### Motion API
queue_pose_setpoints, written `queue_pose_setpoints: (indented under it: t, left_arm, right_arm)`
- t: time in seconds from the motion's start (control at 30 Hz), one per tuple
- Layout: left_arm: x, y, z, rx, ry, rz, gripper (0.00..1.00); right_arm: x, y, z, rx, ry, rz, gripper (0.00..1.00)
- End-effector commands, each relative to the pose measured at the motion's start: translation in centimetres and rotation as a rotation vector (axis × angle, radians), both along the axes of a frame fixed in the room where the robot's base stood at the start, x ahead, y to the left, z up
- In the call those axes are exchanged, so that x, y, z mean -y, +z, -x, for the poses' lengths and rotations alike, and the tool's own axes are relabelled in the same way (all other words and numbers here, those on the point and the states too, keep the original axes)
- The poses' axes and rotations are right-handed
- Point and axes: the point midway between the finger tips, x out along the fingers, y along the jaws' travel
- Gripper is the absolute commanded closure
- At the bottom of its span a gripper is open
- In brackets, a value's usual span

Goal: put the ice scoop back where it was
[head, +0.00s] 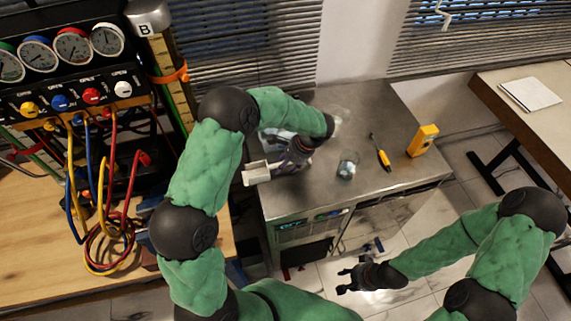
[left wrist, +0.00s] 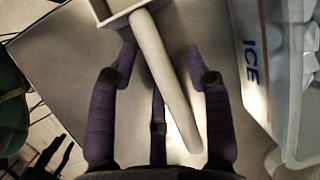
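The white ice scoop (head: 257,173) is at the left end of the metal counter, just left of my left gripper (head: 283,155). In the left wrist view, the scoop's long pale handle (left wrist: 168,85) runs slantwise between the purple fingers of my left gripper (left wrist: 161,55), over the middle finger. The fingers curl in around the handle; their contact is partly hidden. The white ice bin (left wrist: 270,75), marked ICE, stands to the right in that view; my left arm hides most of it in the head view. My right gripper (head: 346,281) is empty, fingers apart, in front of the counter.
On the metal counter (head: 400,172) stand a glass (head: 347,167), a screwdriver-like tool (head: 380,152) and a yellow meter (head: 423,140). A gauge rig with hoses (head: 62,85) stands on the wooden bench at left. A desk with paper is at right.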

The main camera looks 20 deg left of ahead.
Motion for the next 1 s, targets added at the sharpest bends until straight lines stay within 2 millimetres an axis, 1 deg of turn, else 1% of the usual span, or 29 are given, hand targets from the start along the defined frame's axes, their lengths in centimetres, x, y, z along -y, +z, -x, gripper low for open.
queue_pose_setpoints:
  t: [0.17, 0.27, 0.37, 0.5, 0.7, 0.83, 1.0]
  left_arm:
    - [0.0, 0.2, 0.0, 0.0, 0.0, 0.0, 0.5]
    - [0.2, 0.9, -0.1, 0.001, -0.001, 0.0, 0.5]
    - [0.9, 2.3, -0.3, 0.004, 0.0, 0.001, 0.5]
    - [2.0, 5.0, -0.6, 0.005, -0.001, 0.001, 0.5]
    - [3.7, 8.4, -1.0, 0.004, -0.002, 0.0, 0.5]
    - [4.4, 10.0, -1.1, 0.001, -0.002, 0.001, 0.5]
    - [4.9, 11.0, -1.2, 0.0, -0.001, 0.0, 0.5]
  right_arm:
    - [0.0, 0.1, 0.0, 0.0, 0.0, 0.0, 0.6]
    - [0.0, 0.4, 0.0, 0.0, 0.0, 0.0, 0.6]
    - [0.0, 0.8, 0.0, 0.0, 0.0, 0.0, 0.6]
    - [0.0, 1.5, 0.0, 0.0, 0.0, 0.0, 0.6]
    - [0.0, 2.3, 0.0, 0.0, 0.0, 0.0, 0.6]
    - [0.0, 2.6, 0.0, 0.0, 0.0, 0.0, 0.6]
    - [0.0, 2.8, 0.0, 0.0, 0.0, 0.0, 0.6]
